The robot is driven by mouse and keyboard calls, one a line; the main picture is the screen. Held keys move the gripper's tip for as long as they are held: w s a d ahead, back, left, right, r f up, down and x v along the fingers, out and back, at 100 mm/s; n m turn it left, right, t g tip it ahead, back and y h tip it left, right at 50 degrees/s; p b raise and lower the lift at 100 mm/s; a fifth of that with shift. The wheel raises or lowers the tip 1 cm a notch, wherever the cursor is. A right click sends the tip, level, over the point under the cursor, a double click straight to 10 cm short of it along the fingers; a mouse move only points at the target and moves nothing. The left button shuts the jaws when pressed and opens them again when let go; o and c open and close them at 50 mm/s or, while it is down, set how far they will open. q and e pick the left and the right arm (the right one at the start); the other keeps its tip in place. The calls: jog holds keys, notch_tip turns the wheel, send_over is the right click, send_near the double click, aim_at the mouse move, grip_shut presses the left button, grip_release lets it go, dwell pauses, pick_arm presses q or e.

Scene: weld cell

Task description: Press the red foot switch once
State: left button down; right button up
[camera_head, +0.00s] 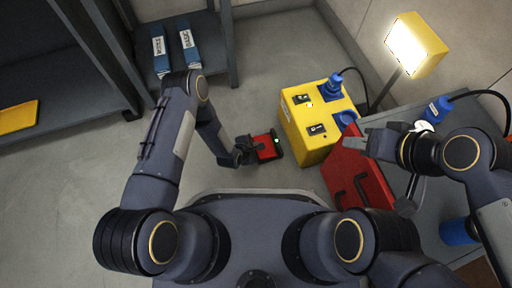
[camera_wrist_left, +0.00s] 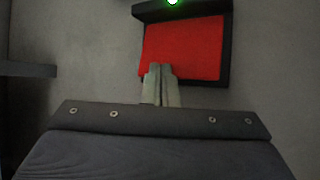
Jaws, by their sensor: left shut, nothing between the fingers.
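The red foot switch (camera_head: 265,147) lies on the floor left of the yellow box. My left gripper (camera_head: 246,151) is at the pedal's left edge in the head view. In the left wrist view its fingertips (camera_wrist_left: 160,72) are together and empty, overlapping the lower edge of the red pedal; I cannot tell whether they touch it. My right gripper (camera_head: 358,141) is over the red case, and whether its fingers are apart is unclear.
A yellow box (camera_head: 309,145) with blue connectors stands right of the switch. A red case (camera_head: 347,172) sits beside a grey workbench (camera_head: 432,212). A lamp (camera_head: 413,45) shines at upper right. Floor left of my left arm is clear.

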pick_arm(q)
jog(key=shift+f, duration=0.15)
dwell(0.3)
jog(key=shift+f, duration=0.25)
jog(key=shift+f, duration=0.8)
dwell(0.9)
dwell(0.5)
jog(key=shift+r+p, duration=0.85)
jog(key=shift+r, duration=0.4)
notch_tip(320, 180, up, 5)
jog(key=p, duration=0.3)
jog(key=shift+d, duration=0.1)
dwell(0.4)
